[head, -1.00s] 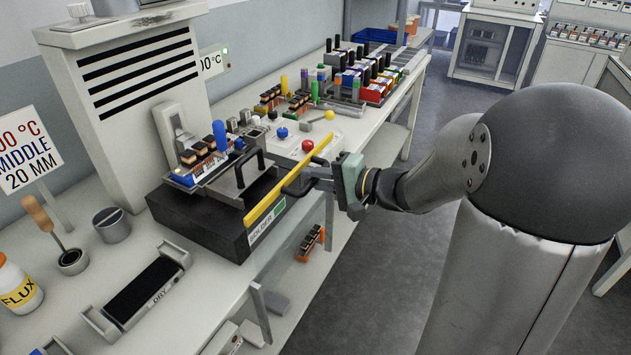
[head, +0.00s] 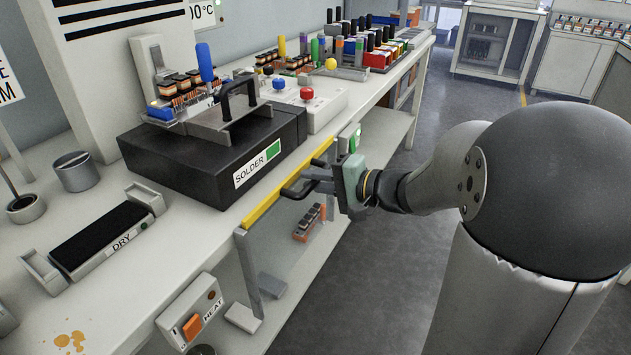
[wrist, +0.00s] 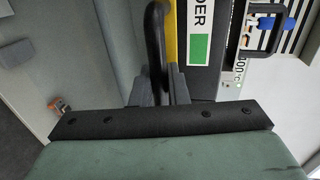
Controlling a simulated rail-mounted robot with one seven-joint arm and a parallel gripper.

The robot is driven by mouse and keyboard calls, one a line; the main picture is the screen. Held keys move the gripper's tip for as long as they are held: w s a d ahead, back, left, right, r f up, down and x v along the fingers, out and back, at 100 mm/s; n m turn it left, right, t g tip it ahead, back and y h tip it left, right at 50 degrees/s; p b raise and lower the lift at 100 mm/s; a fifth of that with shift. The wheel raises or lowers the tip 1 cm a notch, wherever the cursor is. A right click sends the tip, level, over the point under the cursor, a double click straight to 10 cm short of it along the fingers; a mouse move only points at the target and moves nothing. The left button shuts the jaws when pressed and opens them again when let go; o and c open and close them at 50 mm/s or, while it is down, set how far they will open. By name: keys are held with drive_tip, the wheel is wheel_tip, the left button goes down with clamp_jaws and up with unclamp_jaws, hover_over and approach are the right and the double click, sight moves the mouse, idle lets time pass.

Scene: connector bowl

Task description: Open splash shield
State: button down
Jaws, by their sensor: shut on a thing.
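The splash shield shows as a yellow-edged bar (head: 262,207) along the front of the black solder pot (head: 190,165), its yellow edge now below the pot's top, near bench-top level. The yellow edge also shows in the wrist view (wrist: 170,45). A black handle (wrist: 155,45) stands out from the shield's front. My gripper (head: 312,183) is shut on this handle, on the aisle side of the bench. In the wrist view its fingers (wrist: 158,92) close around the handle's near end. The panel below the yellow edge is hard to make out.
A lidded holder with a black handle (head: 238,100) sits on the solder pot. A control box with red and blue buttons (head: 308,100) stands behind it. A HEAT switch box (head: 190,318) hangs at the bench front. The aisle floor (head: 390,270) is clear.

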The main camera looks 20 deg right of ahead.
drive_tip(key=c, duration=1.5)
unclamp_jaws()
drive_tip(key=p+v, duration=0.2)
drive_tip(key=v, duration=1.5)
drive_tip(key=shift+s+d, duration=0.15)
drive_tip(key=shift+s, duration=0.1)
